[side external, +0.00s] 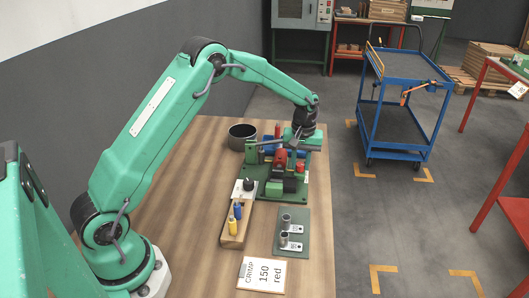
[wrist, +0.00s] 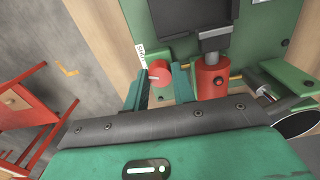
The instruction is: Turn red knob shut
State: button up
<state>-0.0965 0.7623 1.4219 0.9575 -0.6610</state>
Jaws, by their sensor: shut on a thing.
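The red knob (wrist: 160,72) shows in the wrist view, on a green block on the green baseplate (wrist: 268,50). My gripper (wrist: 160,82) has its two green fingers on either side of the knob, shut on it. A small white tag with dark lettering (wrist: 140,55) stands beside the knob, too small to read surely. In the side view my gripper (side external: 293,142) is over the far end of the green fixture (side external: 288,187), and its fingers and the arm hide much of the knob there.
A red cylinder with a grey top (wrist: 212,80) stands close right of the knob. A dark pot (side external: 242,136) is left of the fixture. A wooden block with blue and yellow pieces (side external: 236,226), a plate with grey cylinders (side external: 291,233) and a card (side external: 261,274) lie nearer.

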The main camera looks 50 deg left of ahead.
aim_at(300, 164)
jog(key=m, duration=0.4)
jog(key=shift+m, duration=0.4)
jog(key=o, duration=1)
jog(key=shift+r, duration=3.9)
jog(key=shift+r, duration=0.1)
